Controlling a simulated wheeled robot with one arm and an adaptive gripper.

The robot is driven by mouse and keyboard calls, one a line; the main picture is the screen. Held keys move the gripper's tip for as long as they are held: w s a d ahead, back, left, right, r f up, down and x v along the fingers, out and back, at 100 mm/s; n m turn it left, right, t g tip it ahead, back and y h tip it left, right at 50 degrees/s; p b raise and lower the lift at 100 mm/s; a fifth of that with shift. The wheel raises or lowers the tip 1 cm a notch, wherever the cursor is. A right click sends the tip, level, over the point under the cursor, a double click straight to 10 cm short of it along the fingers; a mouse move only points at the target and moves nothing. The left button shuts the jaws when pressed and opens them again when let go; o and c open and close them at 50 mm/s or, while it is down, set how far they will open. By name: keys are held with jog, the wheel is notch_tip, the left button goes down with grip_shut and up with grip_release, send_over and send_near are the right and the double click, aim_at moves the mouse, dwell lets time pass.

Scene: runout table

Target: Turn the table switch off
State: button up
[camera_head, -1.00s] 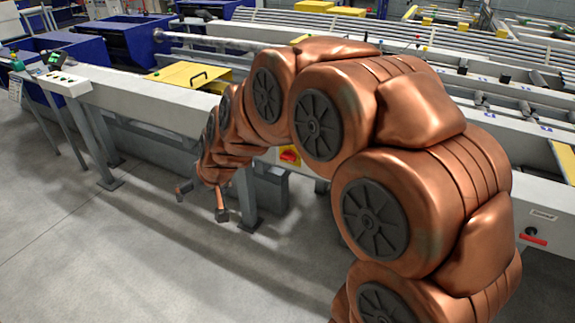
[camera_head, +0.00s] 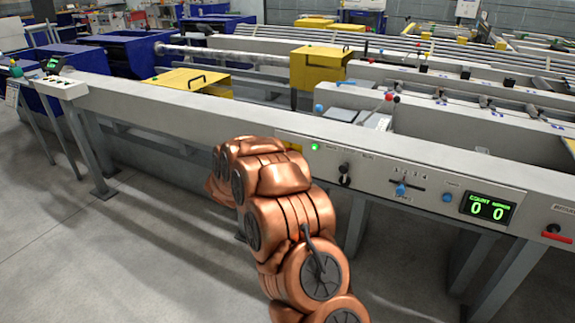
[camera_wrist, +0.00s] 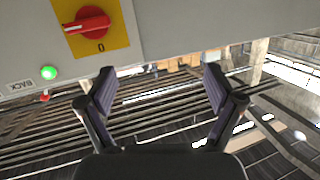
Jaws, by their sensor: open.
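The table switch (camera_wrist: 88,24) is a red rotary knob on a yellow plate, at the upper left of the wrist view. Its grip bar lies roughly level across the picture, and a "0" is printed below it on the plate. In the head view only a corner of the yellow plate (camera_head: 294,147) shows behind my arm; the knob is hidden there. My gripper (camera_wrist: 159,90) is open and empty, its two dark fingers wide apart. In the wrist picture the knob lies above and left of the fingers, with no visible contact. The head view does not show the fingers.
A green lamp (camera_wrist: 49,73) glows beside the switch plate. A red handle (camera_head: 557,237) sits at right. Floor in front is clear.

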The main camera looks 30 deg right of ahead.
jog(key=s+d+f+m+g+h+b, duration=0.2)
jog(key=s+d+f+g+h, duration=0.1)
jog(key=d+f+h, duration=0.3)
jog(key=shift+y, duration=0.6)
jog(key=shift+s+d+r+x, duration=0.1)
jog(key=shift+r+x, duration=0.05)
jog(key=shift+x, duration=1.3)
jog(key=shift+s+d+r+x, duration=0.1)
jog(key=shift+s+r+x, duration=0.05)
jog(key=shift+x, duration=1.3)
jog(key=shift+s+r+x, duration=0.1)
jog(key=shift+r+x, duration=0.05)
jog(key=shift+x, duration=1.3)
jog(key=c, duration=1.1)
